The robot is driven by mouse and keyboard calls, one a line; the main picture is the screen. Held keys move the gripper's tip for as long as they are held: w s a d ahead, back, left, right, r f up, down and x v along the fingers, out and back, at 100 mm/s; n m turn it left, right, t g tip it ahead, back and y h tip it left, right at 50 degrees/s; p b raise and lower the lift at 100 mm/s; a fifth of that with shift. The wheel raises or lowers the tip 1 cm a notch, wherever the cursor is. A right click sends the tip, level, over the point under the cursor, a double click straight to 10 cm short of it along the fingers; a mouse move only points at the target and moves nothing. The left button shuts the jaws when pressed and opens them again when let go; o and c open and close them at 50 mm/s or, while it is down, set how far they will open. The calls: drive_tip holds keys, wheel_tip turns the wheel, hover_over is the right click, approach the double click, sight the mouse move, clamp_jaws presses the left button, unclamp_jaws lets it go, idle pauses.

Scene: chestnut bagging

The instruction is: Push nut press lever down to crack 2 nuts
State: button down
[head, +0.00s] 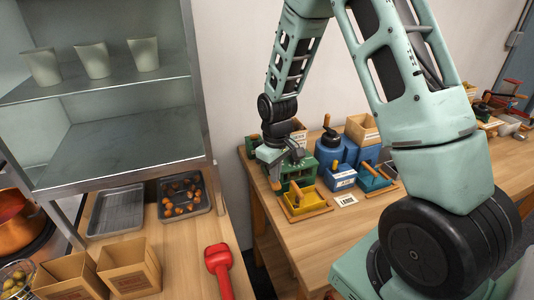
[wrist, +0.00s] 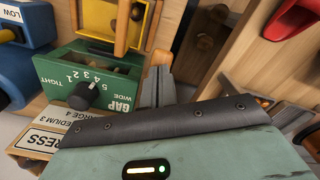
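The green nut press (head: 302,170) stands on the right-hand table near its left end. In the wrist view, its green front (wrist: 100,78) shows a black gap knob (wrist: 84,95) with a scale from tight to wide. A tan wooden lever handle (head: 276,180) shows beside the press. My gripper (head: 272,158) is at the press's left side, close to the handle. In the wrist view its grey fingertips (wrist: 158,85) are close together and look shut, with a wooden piece just beyond them. Whether they touch the lever is unclear. No nuts are visible in the press.
A yellow tray (head: 306,203) sits in front of the press. On the left table, a dark tray (head: 207,207) holds several chestnuts, beside an empty metal tray (head: 117,212) and a red-handled tool (head: 218,262).

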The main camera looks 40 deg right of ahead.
drive_tip(key=shift+f, duration=0.1)
drive_tip(key=shift+f, duration=0.25)
wheel_tip(320, 180, up, 9)
drive_tip(key=p, duration=0.7)
drive_tip(key=shift+w+d+r, duration=0.15)
drive_tip(key=shift+w+r, duration=0.05)
drive_tip(key=shift+w, duration=0.2)
drive_tip(key=shift+f+b, duration=0.55)
drive_tip(key=shift+f, duration=0.55)
